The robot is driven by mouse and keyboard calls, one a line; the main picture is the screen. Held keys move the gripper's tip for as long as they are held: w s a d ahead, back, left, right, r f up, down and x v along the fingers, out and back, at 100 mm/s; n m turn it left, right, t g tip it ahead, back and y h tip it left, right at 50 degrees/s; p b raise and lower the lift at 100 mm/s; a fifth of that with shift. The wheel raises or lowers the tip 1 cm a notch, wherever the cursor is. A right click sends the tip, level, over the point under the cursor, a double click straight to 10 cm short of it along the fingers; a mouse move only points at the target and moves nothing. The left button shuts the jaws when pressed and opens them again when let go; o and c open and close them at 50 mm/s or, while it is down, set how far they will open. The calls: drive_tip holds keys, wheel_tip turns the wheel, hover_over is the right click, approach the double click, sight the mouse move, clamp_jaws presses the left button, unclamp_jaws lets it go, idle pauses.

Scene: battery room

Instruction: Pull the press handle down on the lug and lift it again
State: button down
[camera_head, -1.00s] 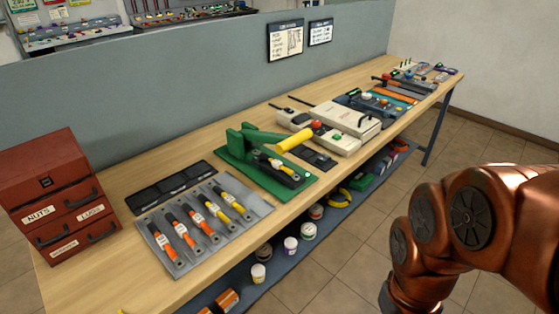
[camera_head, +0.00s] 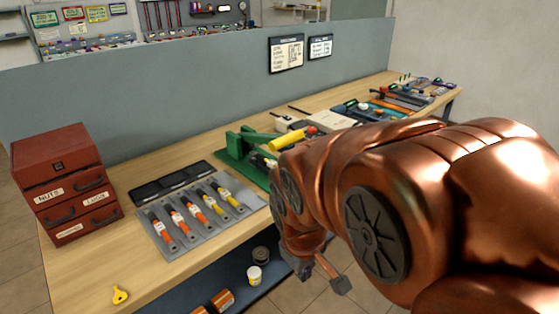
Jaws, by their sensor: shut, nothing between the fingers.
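The green press (camera_head: 237,151) stands on the bench. Its handle has a yellow grip (camera_head: 288,138) that points to the right and sits raised above the base. The right part of the press and the lug in it are hidden behind my copper arm. My gripper (camera_head: 322,270) hangs low in front of the bench edge, right of the cable tray and below the press. It is shut and empty, and apart from the handle.
A grey tray (camera_head: 160,238) with several cables lies left of the press, beside a black tray (camera_head: 172,184). A red drawer box (camera_head: 65,170) stands at the left. A yellow tag (camera_head: 120,295) lies at the front. Testers and tools fill the bench's far right.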

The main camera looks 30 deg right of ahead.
drive_tip(key=w+d+r+n+t+h+b, duration=0.1)
drive_tip(key=w+d+n+t+h+b, duration=0.2)
drive_tip(key=w+d+n+t+b, duration=0.65)
drive_tip(key=w+d+r+n+t+h+b, duration=0.1)
drive_tip(key=w+d+n+t+h+b, duration=0.3)
drive_tip(key=w+d+n, duration=1)
wheel_tip(320, 180, down, 7)
drive_tip(key=w+n+t+y+b, duration=0.2)
drive_tip(key=n+t+y+b, duration=0.45)
drive_tip(key=n+y, duration=0.65)
drive_tip(key=r+p+x, duration=0.2)
drive_tip(key=p+x, duration=0.1)
drive_tip(key=x, duration=1)
drive_tip(key=shift+s+a+g, duration=0.35)
drive_tip(key=shift+g, duration=0.05)
